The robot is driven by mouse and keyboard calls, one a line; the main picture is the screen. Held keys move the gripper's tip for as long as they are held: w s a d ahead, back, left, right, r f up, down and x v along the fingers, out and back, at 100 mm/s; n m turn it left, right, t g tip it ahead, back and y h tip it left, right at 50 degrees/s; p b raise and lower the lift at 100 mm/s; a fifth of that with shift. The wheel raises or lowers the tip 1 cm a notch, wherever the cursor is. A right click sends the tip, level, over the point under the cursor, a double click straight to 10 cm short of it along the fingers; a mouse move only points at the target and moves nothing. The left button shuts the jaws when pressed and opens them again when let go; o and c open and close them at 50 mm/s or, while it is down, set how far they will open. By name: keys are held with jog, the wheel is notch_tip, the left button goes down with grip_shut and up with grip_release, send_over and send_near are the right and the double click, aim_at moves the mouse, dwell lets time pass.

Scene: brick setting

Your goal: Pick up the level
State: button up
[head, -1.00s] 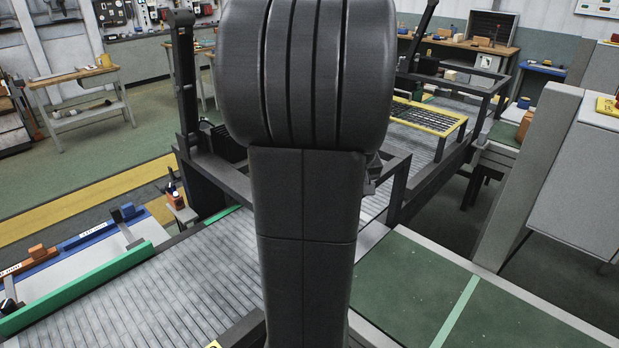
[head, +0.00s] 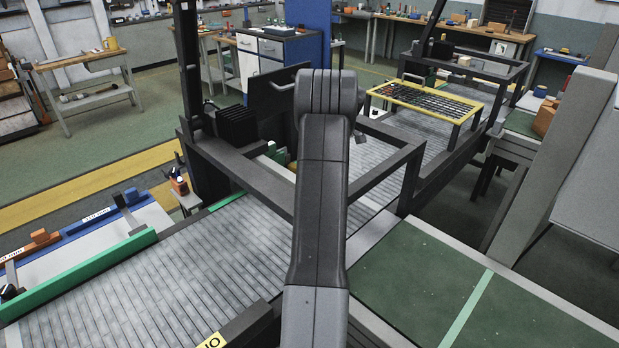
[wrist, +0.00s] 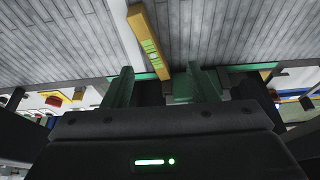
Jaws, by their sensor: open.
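A yellow bar with green marks (wrist: 149,42), which looks like the level, shows in the wrist view against grey slatted planks, beside a pale strip. It lies a little tilted, with its lower end near the gap between my fingers. My gripper (wrist: 161,86) is open and empty, its two green fingers apart with the bar's end between and beyond them. I cannot tell how far the bar is from the fingers. In the head view my arm fills the middle, and neither the gripper nor the bar can be made out there.
A grey slatted conveyor (head: 150,285) runs under black frame bars, with a green rail (head: 85,277) on its left. A green-topped surface (head: 420,285) lies to the right, bare. A yellow-framed grate (head: 425,102) stands farther back. A grey panel (head: 555,165) rises at the right.

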jog(key=w+a+f+n, duration=0.1)
jog(key=w+f, duration=0.1)
jog(key=w+a+f, duration=0.1)
jog(key=w+f, duration=0.1)
jog(key=f, duration=0.1)
jog(key=w+a+f+n, duration=0.1)
jog(key=w+f, duration=0.2)
jog(key=shift+a+n+g+y, duration=0.2)
jog(key=shift+n+g+y, duration=0.1)
jog(key=shift+y, duration=0.1)
jog(key=p+x, duration=0.1)
jog(key=x, duration=0.1)
jog(key=p+x, duration=0.1)
jog(key=x, duration=0.3)
jog(key=shift+w+a+p, duration=0.2)
jog(key=shift+w+p, duration=0.2)
jog(key=shift+w, duration=0.05)
jog(key=shift+w+a+f, duration=0.1)
jog(key=shift+a+f, duration=0.05)
jog(key=shift+f, duration=0.55)
jog(key=shift+c, duration=0.2)
grip_shut()
